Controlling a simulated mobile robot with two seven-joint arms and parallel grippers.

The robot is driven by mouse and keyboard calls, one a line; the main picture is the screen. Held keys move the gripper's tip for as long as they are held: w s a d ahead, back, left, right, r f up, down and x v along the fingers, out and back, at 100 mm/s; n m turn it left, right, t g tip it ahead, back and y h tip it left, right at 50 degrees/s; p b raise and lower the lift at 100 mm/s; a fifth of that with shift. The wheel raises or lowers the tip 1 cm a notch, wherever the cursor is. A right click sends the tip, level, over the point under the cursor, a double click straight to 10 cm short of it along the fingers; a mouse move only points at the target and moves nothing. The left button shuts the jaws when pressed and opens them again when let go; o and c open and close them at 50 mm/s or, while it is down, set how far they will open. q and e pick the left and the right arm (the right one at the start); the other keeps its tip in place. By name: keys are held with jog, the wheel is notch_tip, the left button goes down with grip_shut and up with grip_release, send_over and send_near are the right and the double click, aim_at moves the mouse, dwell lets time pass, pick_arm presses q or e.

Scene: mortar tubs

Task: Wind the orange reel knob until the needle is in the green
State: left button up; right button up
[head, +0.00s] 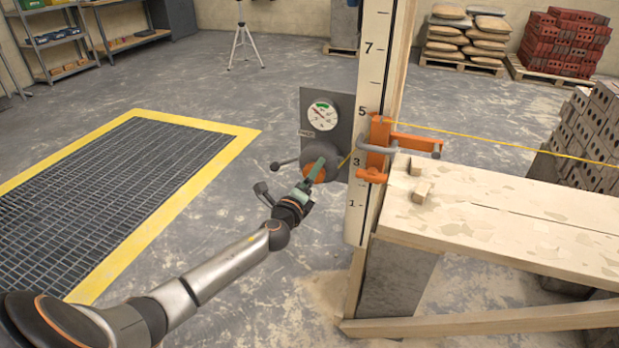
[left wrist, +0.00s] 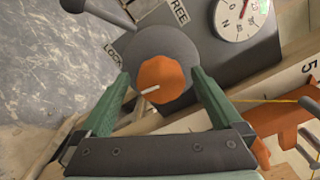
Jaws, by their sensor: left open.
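The orange reel knob (head: 309,174) sits on the front of a round grey reel (head: 333,160), on a dark panel beside the tall measuring staff. In the left wrist view the knob (left wrist: 163,84) has a white mark pointing left. My left gripper (head: 319,166) is open at the reel. In the left wrist view its two green fingers (left wrist: 158,76) stand on either side of the knob, with gaps showing. The white gauge (head: 322,115) above the reel has a green band near its top and a red needle. Its exact reading is too small to tell. My right gripper is not in view.
A dark crank-like lever (head: 284,163) sticks out left of the reel. An orange clamp (head: 378,150) holds the staff (head: 368,190) at the plank bench (head: 480,215), with a yellow line running right. A yellow-edged floor grating (head: 110,170) lies left.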

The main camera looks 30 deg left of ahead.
pick_arm(q)
jog(key=shift+s, duration=0.1)
jog(key=p+v, duration=0.1)
jog(key=v, duration=1.1)
jog(key=shift+s, duration=0.2)
dwell(0.8)
